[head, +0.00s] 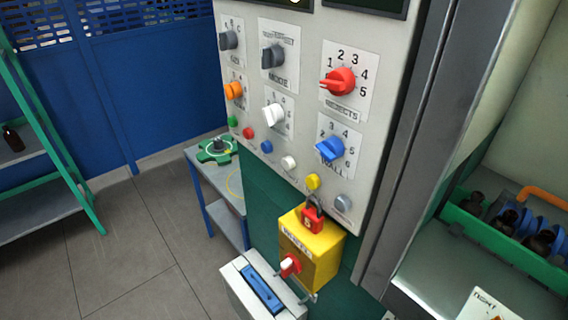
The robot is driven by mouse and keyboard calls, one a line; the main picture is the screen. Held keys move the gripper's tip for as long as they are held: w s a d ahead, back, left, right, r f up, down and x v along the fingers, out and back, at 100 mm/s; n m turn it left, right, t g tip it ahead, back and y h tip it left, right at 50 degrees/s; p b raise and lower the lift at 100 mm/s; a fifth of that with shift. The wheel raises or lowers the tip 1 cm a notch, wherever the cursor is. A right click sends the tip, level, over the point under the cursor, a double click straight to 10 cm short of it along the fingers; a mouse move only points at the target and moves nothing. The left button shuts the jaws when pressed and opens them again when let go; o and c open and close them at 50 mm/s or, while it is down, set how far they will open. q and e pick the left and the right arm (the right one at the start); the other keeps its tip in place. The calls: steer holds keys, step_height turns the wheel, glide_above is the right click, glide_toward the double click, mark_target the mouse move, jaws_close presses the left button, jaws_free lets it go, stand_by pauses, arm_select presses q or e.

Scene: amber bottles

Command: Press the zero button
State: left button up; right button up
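A grey control panel (300,120) fills the middle of the head view. A slanting row of round buttons runs along its lower part: green (232,121), red (249,132), blue (266,146), white (289,163), yellow (313,181) and grey (343,203). I cannot read a label that tells which one is the zero button. Neither of my grippers is in view, and nothing touches the buttons.
Above the buttons are a red knob (341,82), a blue knob (330,149) and other knobs. A yellow box (318,259) with a red padlock (312,218) sticks out below. A green crate (490,236) of dark bottles stands right.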

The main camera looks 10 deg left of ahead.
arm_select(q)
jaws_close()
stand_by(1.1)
